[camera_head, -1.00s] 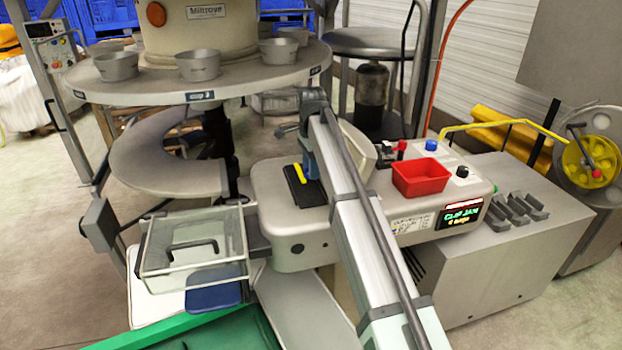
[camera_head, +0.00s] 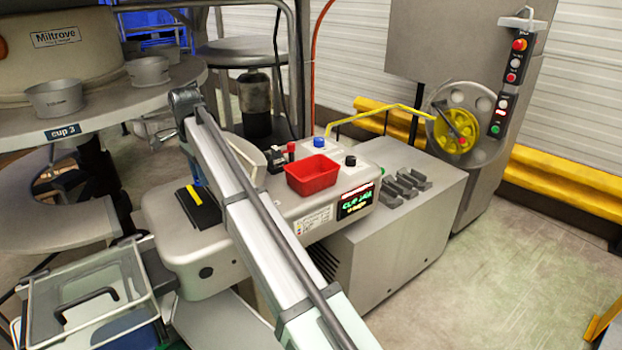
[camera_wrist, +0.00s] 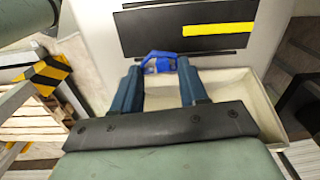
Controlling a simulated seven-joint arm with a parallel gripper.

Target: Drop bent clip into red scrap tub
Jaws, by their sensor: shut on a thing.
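The red scrap tub (camera_head: 313,175) sits on top of the clipper machine (camera_head: 180,268), right of my arm in the head view. It looks open at the top, and I see nothing in it. In the wrist view my gripper (camera_wrist: 163,76) has its two blue fingers apart, with a small bent blue clip (camera_wrist: 160,62) held between their tips. The clip is just short of the black plate with the yellow bar (camera_wrist: 218,30). In the head view my gripper and the clip are mostly hidden behind my own arm.
A red knob, a blue knob (camera_head: 320,142) and a black knob stand around the tub. Grey blocks (camera_head: 405,187) lie on the cabinet to the right. A clear-lidded box (camera_head: 85,300) is at lower left, and a round table with cups (camera_head: 55,97) is at upper left.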

